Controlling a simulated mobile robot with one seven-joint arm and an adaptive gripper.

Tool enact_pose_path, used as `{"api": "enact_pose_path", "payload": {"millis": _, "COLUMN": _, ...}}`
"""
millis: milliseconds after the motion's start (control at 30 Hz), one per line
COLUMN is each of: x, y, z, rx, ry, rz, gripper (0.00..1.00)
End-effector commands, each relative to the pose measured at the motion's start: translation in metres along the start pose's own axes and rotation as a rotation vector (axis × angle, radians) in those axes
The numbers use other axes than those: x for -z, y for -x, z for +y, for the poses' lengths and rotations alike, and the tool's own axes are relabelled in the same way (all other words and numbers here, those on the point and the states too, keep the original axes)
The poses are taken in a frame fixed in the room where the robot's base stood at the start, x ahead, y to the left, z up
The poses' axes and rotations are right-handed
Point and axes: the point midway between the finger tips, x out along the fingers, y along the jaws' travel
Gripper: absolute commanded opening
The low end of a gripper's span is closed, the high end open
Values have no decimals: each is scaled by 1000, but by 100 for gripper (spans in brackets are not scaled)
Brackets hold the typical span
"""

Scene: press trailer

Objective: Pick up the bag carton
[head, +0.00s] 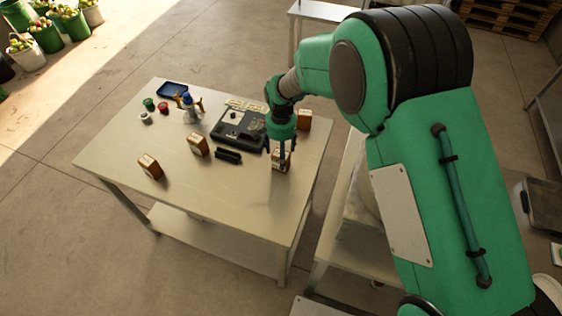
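Several small brown cartons stand on the pale table. One carton (281,165) is right at my gripper (281,158), near the table's right side. Others stand at the left (150,166), in the middle (198,145) and at the right behind my gripper (304,120). Their labels are too small to tell which is the bag carton. My gripper points down, with its fingers at the upper part of the near right carton. The fingers and arm hide part of it, and I cannot tell whether they grip it. That carton looks upright at table level.
A black case (238,130) and a small black block (228,156) lie left of my gripper. A blue tray (172,90), small round items (148,103) and a blue-and-white bottle (188,103) stand at the back left. The table's front (225,200) is clear.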

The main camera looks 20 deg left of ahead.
Motion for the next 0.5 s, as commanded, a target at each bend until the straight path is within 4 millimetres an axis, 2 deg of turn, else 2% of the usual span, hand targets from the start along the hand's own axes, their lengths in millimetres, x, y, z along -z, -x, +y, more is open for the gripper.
{"api": "enact_pose_path", "payload": {"millis": 133, "x": 0, "y": -10, "z": 0, "rx": 0, "ry": 0, "rz": 0, "gripper": 70}}
{"api": "enact_pose_path", "payload": {"millis": 500, "x": 0, "y": -10, "z": 0, "rx": 1, "ry": 0, "rz": 1, "gripper": 70}}
